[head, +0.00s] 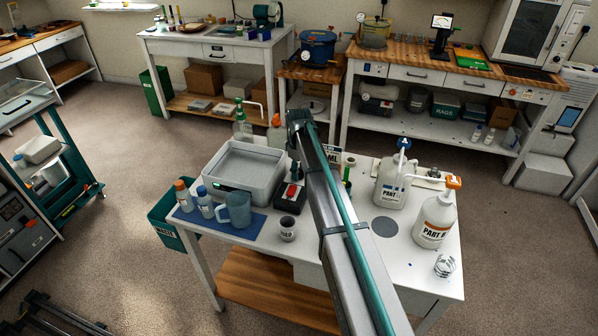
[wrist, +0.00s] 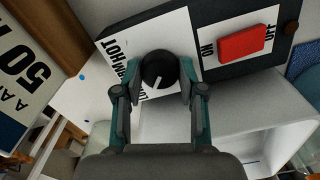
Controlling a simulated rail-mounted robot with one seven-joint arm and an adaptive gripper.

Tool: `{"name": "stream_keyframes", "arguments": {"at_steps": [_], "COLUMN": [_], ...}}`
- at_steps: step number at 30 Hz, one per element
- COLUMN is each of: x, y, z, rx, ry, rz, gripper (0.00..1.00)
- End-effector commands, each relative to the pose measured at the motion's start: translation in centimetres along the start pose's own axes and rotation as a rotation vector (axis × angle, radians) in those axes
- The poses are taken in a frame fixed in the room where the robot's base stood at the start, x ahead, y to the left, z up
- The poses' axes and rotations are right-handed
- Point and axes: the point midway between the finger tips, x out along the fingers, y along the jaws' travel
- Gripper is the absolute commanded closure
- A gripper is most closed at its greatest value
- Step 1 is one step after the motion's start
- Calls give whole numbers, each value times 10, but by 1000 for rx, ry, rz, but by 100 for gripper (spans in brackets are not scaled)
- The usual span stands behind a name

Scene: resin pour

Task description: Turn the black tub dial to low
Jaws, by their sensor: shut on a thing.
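The black dial (wrist: 159,69) is a round knob with a white pointer line, on a white label plate (wrist: 180,35). The pointer slants toward the lower left of the wrist view. "HOT" is readable left of the dial; the lettering below it is partly covered. My gripper (wrist: 163,86) is shut on the dial, one finger on each side. The pale grey tub (head: 246,163) stands on the white table, left of my arm.
A red ON/OFF switch (wrist: 242,43) is right of the dial on the dark panel; its dark box (head: 291,199) shows beside the tub. PART bottles (head: 434,219) are right of my arm.

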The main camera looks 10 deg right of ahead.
Motion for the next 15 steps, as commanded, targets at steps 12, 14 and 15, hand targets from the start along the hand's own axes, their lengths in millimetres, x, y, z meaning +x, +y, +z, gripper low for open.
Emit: {"name": "stream_keyframes", "arguments": {"at_steps": [12, 14, 15], "x": [0, 0, 0], "y": [0, 0, 0], "z": [0, 0, 0], "rx": [-1, -1, -1], "ry": [1, 1, 1], "rz": [0, 0, 0], "gripper": [50, 40, 34]}}
